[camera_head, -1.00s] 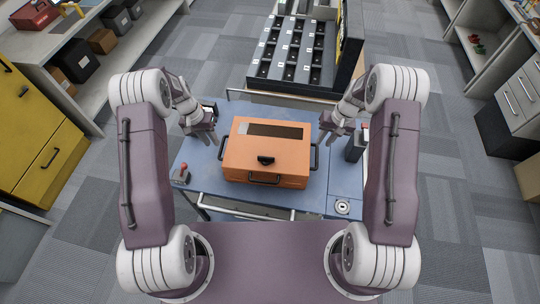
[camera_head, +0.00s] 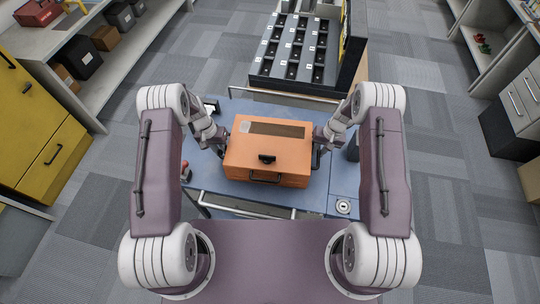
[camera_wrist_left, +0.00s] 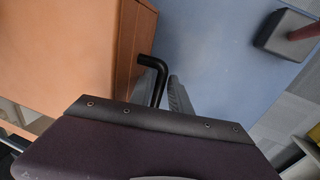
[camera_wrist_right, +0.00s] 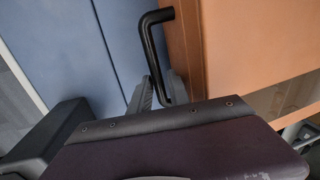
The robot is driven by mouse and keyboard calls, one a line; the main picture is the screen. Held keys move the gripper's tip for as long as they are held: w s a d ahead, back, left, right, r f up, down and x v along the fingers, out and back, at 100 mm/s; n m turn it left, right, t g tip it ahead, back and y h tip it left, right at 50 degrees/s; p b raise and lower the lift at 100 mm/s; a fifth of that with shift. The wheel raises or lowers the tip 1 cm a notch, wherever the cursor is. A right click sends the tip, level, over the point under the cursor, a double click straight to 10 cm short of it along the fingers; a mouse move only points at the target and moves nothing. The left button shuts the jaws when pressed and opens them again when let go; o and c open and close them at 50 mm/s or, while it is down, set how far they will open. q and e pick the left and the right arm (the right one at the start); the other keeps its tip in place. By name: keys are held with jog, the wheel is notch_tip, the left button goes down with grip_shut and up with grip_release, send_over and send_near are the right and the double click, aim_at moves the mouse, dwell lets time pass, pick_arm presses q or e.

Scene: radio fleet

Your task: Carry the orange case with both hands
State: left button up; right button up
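The orange case (camera_head: 268,158) lies flat on a blue cart top (camera_head: 318,198). It has a dark strip on its lid, a black latch and front handle, and a black handle on each side. Whether either grips firmly is not clear.
A red-topped block (camera_head: 185,171) stands on the cart's left edge and a dark block (camera_head: 352,150) on its right. A rack with dark slots (camera_head: 296,45) stands behind the cart. Shelves (camera_head: 120,62) and yellow drawers (camera_head: 42,160) are at left, cabinets at right; floor lies between.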

pick_arm(q)
jog(key=c, duration=0.5)
pick_arm(e)
grip_shut()
pick_arm(q)
jog(key=shift+w+r, duration=0.1)
pick_arm(e)
jog(key=shift+w+r, duration=0.1)
dwell(0.7)
